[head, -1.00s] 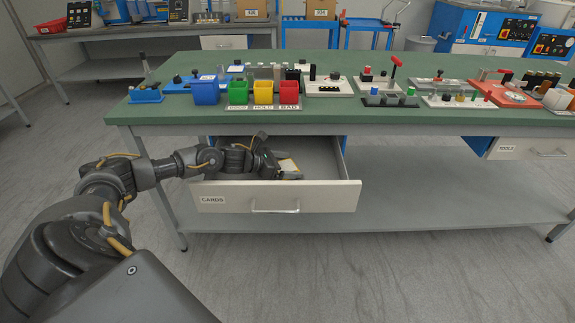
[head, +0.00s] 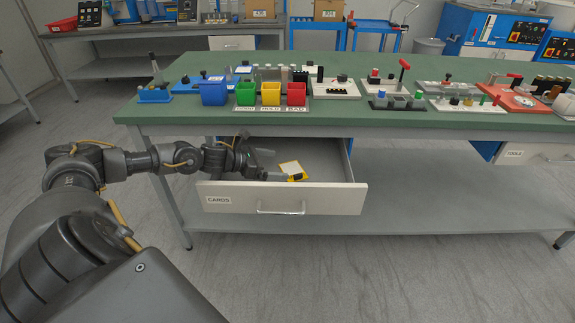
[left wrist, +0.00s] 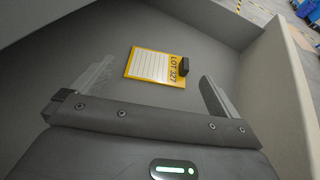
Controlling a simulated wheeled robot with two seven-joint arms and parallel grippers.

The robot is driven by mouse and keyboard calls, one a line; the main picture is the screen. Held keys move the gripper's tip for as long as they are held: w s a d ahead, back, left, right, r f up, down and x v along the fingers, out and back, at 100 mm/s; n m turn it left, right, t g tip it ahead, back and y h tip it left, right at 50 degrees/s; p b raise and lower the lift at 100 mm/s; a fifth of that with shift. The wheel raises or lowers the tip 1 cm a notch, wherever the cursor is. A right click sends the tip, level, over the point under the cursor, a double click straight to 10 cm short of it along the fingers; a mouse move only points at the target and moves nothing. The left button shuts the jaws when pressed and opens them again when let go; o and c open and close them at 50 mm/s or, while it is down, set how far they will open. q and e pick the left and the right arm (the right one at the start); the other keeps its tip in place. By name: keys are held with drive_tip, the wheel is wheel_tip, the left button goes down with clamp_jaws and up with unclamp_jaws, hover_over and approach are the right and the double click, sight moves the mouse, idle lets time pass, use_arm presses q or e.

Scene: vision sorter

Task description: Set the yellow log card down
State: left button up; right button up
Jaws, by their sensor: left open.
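The yellow log card (head: 292,170) lies flat on the floor of the open drawer marked CARDS (head: 330,199). In the left wrist view the card (left wrist: 150,66) shows a white lined face, a yellow border with "LOT 327" and a small black block on its right edge. My left gripper (head: 271,165) is inside the drawer, just left of the card in the head view. In the left wrist view its two fingers stand wide apart, with the card ahead between them and not touched by either. My right gripper is not in view.
The drawer walls (left wrist: 285,75) stand close around my left gripper. Above is the green bench top (head: 420,121) with blue, green, yellow and red bins and several fixtures. Another drawer, marked TOOLS (head: 535,155), is at the right. The drawer floor right of the card is clear.

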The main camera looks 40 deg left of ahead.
use_arm(q)
drive_tip(key=shift+v, duration=2.25)
